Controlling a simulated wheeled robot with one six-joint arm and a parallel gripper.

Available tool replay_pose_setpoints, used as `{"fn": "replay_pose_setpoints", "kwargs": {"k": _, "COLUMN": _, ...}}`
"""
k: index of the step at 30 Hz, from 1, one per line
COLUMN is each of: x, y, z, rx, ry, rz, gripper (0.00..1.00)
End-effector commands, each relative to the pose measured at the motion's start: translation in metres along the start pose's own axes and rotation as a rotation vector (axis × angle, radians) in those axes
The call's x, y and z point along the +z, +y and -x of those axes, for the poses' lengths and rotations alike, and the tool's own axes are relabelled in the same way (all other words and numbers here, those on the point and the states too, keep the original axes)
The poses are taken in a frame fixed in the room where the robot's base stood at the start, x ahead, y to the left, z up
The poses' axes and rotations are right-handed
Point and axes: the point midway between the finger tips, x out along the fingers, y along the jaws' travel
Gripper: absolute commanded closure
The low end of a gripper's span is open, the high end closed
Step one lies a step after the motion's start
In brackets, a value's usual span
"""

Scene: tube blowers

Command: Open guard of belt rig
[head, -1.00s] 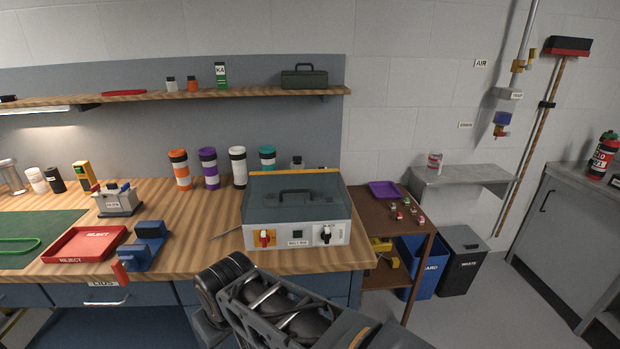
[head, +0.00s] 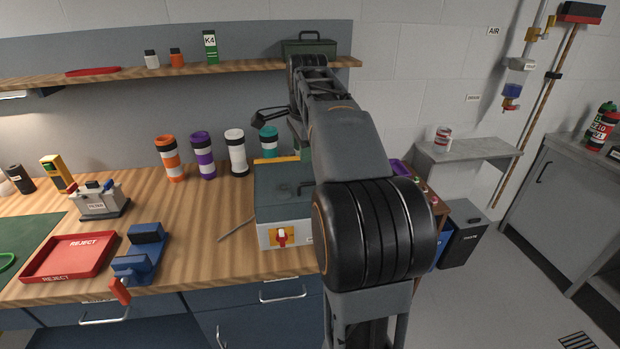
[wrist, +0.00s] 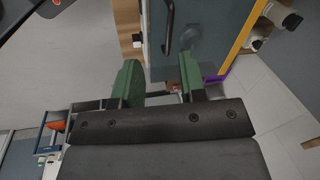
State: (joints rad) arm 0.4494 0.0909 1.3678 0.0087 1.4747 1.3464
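The belt rig (head: 268,238) stands on the bench, a pale box with a red switch (head: 282,238) on a yellow plate. Its dark grey-green guard (head: 272,190) lies down over the top; my arm hides the right part. In the wrist view the guard (wrist: 213,45) shows with its dark bar handle (wrist: 169,30) and a yellow edge strip (wrist: 247,28). My gripper (wrist: 158,82) has two green fingers spread with a gap between them. The handle appears just beyond that gap, not between the fingers. In the head view my gripper is mostly hidden behind my arm.
Several tumblers, including a white one (head: 235,152), stand left of and behind the rig. A thin rod (head: 236,229) lies at its left. A shelf (head: 190,71) with a green toolbox (head: 309,45) runs above. A blue fixture (head: 141,255) and red reject tray (head: 68,257) are left.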

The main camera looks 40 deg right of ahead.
Motion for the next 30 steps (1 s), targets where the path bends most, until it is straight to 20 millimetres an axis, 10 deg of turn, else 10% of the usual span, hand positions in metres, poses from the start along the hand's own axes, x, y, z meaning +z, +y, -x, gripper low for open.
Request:
{"fn": "replay_pose_setpoints", "kwargs": {"k": 8, "x": -0.027, "y": -0.015, "z": -0.001, "rx": 0.016, "ry": 0.008, "rz": -0.225, "gripper": 0.62}}
{"fn": "replay_pose_setpoints", "kwargs": {"k": 30, "x": -0.027, "y": -0.014, "z": -0.118, "rx": 0.014, "ry": 0.007, "rz": -0.225, "gripper": 0.62}}
